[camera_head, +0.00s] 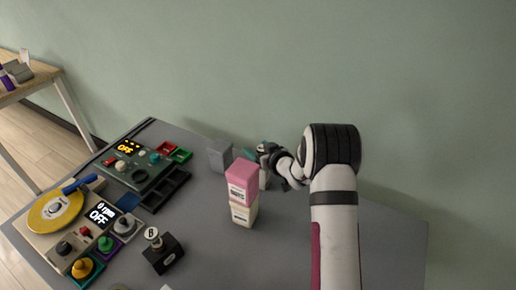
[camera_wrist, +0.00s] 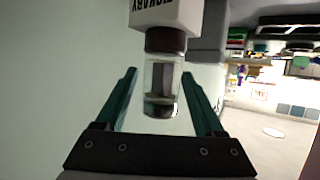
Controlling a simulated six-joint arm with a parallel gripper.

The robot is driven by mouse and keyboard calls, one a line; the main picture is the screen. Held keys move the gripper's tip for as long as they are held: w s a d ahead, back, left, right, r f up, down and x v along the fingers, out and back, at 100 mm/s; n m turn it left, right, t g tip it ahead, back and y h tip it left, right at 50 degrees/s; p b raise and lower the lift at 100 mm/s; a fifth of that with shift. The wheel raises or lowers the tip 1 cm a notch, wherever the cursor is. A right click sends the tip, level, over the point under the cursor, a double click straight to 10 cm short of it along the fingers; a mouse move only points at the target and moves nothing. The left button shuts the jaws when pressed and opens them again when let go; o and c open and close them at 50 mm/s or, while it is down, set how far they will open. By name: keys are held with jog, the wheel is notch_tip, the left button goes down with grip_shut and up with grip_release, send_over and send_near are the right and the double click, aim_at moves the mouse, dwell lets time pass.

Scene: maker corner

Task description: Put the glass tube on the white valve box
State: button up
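The glass tube (camera_wrist: 163,82) is clear with a brown cap at one end and a dark band at the other. In the wrist view it lies between the teal fingers of my gripper (camera_wrist: 160,74), with visible gaps on both sides, so the fingers look open around it. A white box (camera_wrist: 165,14) with inverted dark lettering meets the tube's brown end; whether it is the valve box I cannot tell. In the head view my gripper (camera_head: 262,157) is behind the pink box, its fingertips partly hidden. I cannot make out the tube there.
Control panels (camera_head: 140,165), a yellow disc (camera_head: 55,212) and a black stand (camera_head: 163,255) fill the left. The table's front right is clear.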

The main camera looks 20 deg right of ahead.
jog(key=shift+s+r, duration=0.15)
jog(key=shift+r, duration=0.1)
jog(key=s+d+r+m+g+h, duration=0.1)
jog(key=s+d+r+h, duration=0.15)
jog(key=s, duration=0.45)
jog(key=s+d+r+m+g+h, duration=0.1)
jog(key=s+r, duration=0.3)
jog(key=s, duration=0.2)
jog(key=s+a+r+m+g+y, duration=0.1)
jog(key=s+a, duration=0.4)
jog(key=s, duration=0.6)
jog(key=s+a+r+m+g, duration=0.1)
jog(key=s+a+m+g, duration=0.2)
jog(key=s, duration=0.8)
jog(key=s+a+r+m+g+y, duration=0.1)
jog(key=s+a+g, duration=0.6)
jog(key=s, duration=0.4)
jog(key=shift+s+a+r+m+y, duration=0.15)
jog(key=shift+s+a+m+y, duration=0.2)
jog(key=shift+m, duration=0.05)
